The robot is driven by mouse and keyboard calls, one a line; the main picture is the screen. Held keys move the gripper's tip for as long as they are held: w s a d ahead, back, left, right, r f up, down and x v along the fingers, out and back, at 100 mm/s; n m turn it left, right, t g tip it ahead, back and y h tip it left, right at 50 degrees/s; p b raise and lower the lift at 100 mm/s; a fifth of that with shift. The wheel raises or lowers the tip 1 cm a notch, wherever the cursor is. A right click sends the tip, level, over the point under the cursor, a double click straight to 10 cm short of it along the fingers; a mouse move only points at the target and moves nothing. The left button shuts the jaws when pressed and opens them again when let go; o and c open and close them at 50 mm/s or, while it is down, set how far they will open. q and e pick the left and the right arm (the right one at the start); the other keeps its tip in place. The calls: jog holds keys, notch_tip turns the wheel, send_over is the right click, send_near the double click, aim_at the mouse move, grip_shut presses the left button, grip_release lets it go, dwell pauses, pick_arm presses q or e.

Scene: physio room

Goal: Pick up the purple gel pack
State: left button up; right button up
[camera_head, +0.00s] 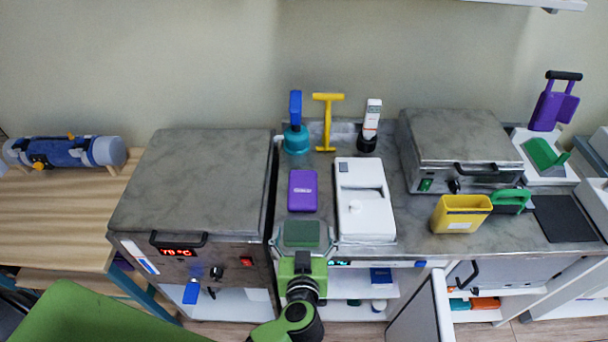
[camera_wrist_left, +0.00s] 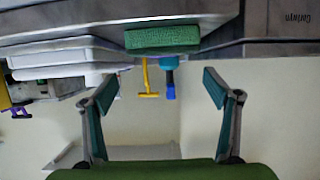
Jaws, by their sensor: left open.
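The purple gel pack (camera_head: 303,190) lies flat on the grey counter, left of a white device with a slot. I cannot make it out in the left wrist view. My left gripper (camera_head: 303,262) is at the counter's front edge, nearer than the pack and apart from it. In the wrist view my left gripper (camera_wrist_left: 160,80) has its two fingers spread wide, with nothing between them. A green block (camera_head: 302,235) is between the gripper and the pack in the head view; it also shows in the wrist view (camera_wrist_left: 162,38). My right gripper is not in view.
The white device (camera_head: 365,200) stands close to the pack's right. A heated metal box (camera_head: 190,180) is to its left. Behind are a blue-handled tool (camera_head: 296,125), a yellow T-handle (camera_head: 327,120) and a white bottle-like item (camera_head: 370,125). A yellow container (camera_head: 460,214) is farther right.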

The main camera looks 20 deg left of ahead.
aim_at(303, 207)
pick_arm(q)
jog(key=x, duration=0.8)
jog(key=shift+w+f, duration=0.15)
jog(key=shift+w, duration=0.05)
jog(key=shift+a+r+p+x, duration=0.1)
jog(key=shift+a+p+x, duration=0.1)
jog(key=shift+x, duration=1.15)
jog(key=shift+a+r+p+x, duration=0.15)
jog(key=shift+x, duration=1.2)
jog(key=shift+s+r, duration=0.1)
